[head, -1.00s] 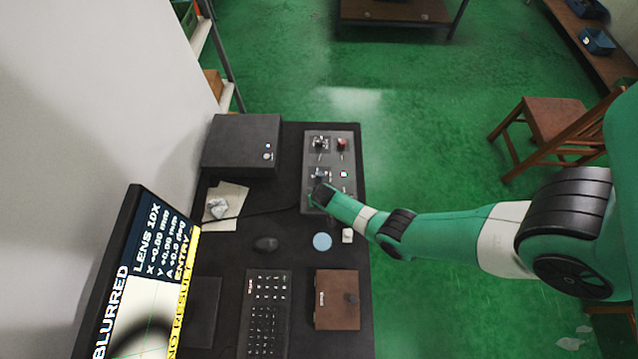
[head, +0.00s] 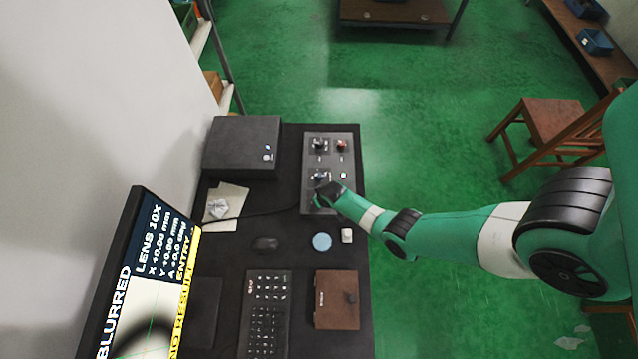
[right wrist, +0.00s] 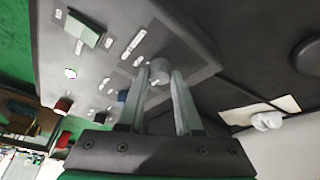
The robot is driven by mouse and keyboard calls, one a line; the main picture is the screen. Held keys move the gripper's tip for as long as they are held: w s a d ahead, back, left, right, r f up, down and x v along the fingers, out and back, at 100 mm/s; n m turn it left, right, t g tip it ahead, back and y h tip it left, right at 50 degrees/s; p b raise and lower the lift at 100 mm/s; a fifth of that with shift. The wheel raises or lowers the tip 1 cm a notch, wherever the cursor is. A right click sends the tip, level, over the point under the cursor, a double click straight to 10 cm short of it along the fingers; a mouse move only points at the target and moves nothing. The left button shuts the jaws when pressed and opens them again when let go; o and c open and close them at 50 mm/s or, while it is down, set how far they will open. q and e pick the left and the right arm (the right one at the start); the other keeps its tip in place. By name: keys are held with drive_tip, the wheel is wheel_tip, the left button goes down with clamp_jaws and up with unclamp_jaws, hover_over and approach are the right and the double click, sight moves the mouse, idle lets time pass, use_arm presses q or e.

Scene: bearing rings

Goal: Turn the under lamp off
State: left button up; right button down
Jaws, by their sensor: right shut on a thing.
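The grey control panel (head: 331,160) lies on the black desk and carries several knobs, a red knob (head: 342,145) and a small lit indicator (head: 343,175). My right gripper (head: 322,196) is over the panel's near part. In the right wrist view its two fingers (right wrist: 163,85) are shut on a pale round knob (right wrist: 159,70) on the panel. The panel (right wrist: 190,50) also shows a green rectangular part (right wrist: 85,28) there. The panel labels are too small to read, so I cannot tell which control is the under lamp's. My left gripper is out of view.
A monitor (head: 150,275) reading "BLURRED" stands at the left. A chair (head: 548,125) stands at the right.

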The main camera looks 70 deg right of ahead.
drive_tip(key=n, duration=0.1)
drive_tip(key=n+y, duration=0.1)
drive_tip(key=n, duration=0.1)
drive_tip(key=shift+s+d+f+n+t, duration=0.1)
drive_tip(key=shift+s+f+n+t, duration=0.05)
drive_tip(key=shift+n+t, duration=0.15)
drive_tip(key=n+y+b, duration=0.1)
drive_tip(key=n, duration=0.1)
drive_tip(key=n+y+b, duration=0.1)
drive_tip(key=n, duration=0.1)
drive_tip(key=shift+d+f+n+t, duration=0.1)
drive_tip(key=shift+d+n+t, duration=0.05)
drive_tip(key=shift+n+t, duration=0.15)
drive_tip(key=shift+r+n+y, duration=0.25)
drive_tip(key=shift+n+y, duration=0.05)
drive_tip(key=shift+n, duration=0.6)
drive_tip(key=n+y, duration=0.1)
drive_tip(key=n, duration=0.1)
drive_tip(key=shift+d+n+p, duration=0.1)
drive_tip(key=shift+n+p, duration=0.25)
drive_tip(key=shift+n, duration=0.05)
drive_tip(key=shift+f+n+g+y+b, duration=0.1)
drive_tip(key=shift+n+g+y+b, duration=0.3)
drive_tip(key=shift+n, duration=0.8)
drive_tip(key=shift+d+n+g+y+b, duration=0.1)
drive_tip(key=shift+n+g+y+b, duration=0.35)
drive_tip(key=shift+n, duration=0.95)
